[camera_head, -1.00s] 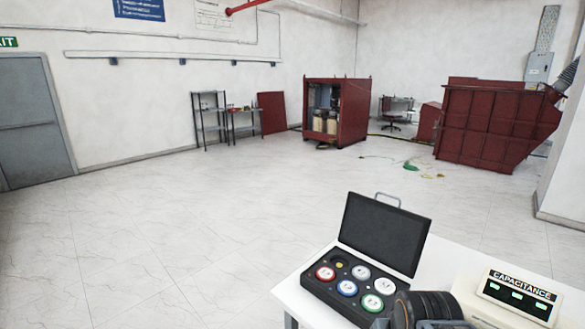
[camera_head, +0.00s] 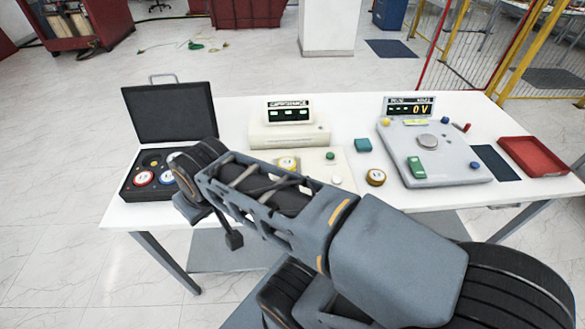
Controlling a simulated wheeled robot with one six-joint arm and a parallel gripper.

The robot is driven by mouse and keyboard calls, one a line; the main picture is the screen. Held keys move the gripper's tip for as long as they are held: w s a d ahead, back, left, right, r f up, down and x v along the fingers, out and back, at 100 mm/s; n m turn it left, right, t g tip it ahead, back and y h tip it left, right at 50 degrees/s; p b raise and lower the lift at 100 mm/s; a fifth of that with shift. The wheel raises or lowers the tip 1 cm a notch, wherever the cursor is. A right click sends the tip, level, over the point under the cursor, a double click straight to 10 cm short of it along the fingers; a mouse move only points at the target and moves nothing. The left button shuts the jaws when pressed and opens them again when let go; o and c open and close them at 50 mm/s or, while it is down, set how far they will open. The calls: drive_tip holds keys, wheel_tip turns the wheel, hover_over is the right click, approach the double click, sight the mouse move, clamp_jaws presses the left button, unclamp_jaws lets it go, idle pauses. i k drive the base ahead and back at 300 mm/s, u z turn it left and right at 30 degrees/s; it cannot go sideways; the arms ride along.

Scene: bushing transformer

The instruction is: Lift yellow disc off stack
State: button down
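My arm reaches from the lower right to the left. My gripper is at its far left end, over the front right of the black case; its fingers are not clearly visible.
The open black case (camera_head: 127,188) holds red and blue discs. The capacitance meter (camera_head: 290,137) stands at the back. On the right are a grey tester (camera_head: 455,170) reading 0 V and a red tray (camera_head: 535,155). The table's front edge is close.

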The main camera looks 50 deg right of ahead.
sight(288, 163)
drive_tip(key=k, duration=0.6)
drive_tip(key=z, duration=1.1)
drive_tip(key=i, duration=0.55)
drive_tip(key=z, duration=2.8)
drive_tip(key=k, duration=1.1)
drive_tip(key=u, duration=2.1)
